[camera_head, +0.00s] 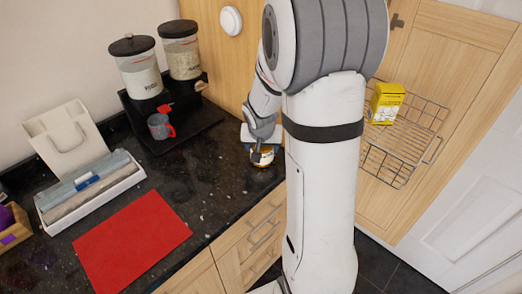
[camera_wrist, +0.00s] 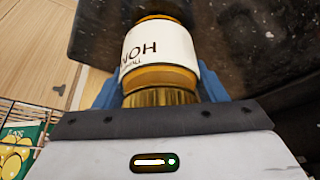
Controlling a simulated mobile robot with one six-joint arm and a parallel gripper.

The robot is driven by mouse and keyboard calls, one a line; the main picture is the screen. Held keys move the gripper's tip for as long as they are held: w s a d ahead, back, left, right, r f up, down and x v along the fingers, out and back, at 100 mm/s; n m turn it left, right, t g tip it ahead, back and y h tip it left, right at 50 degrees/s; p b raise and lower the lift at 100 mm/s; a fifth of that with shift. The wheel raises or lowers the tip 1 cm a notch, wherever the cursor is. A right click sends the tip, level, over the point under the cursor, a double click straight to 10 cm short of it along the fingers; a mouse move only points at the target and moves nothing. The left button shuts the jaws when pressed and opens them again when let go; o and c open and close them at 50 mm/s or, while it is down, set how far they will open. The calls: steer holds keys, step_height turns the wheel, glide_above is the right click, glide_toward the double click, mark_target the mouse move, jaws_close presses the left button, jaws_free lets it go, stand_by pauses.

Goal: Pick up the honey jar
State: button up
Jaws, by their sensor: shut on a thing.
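The honey jar is amber with a white label and a gold lid. In the wrist view the honey jar (camera_wrist: 160,75) fills the space between the blue fingers of my gripper (camera_wrist: 160,92), its lid end toward the camera. In the head view the honey jar (camera_head: 262,156) shows small at the right end of the dark counter, under my gripper (camera_head: 262,148). My gripper is shut on it. I cannot tell whether the jar touches the counter or is just above it.
A red mat (camera_head: 130,240) lies on the dark counter. A black stand with two lidded canisters (camera_head: 140,70) and a grey mug (camera_head: 160,126) is behind. A boxed roll set (camera_head: 90,190) lies left. A wire basket (camera_head: 405,140) with a yellow box (camera_head: 385,103) hangs right.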

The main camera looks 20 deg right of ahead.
steer(key=shift+c, duration=1.1)
steer(key=shift+r, duration=0.1)
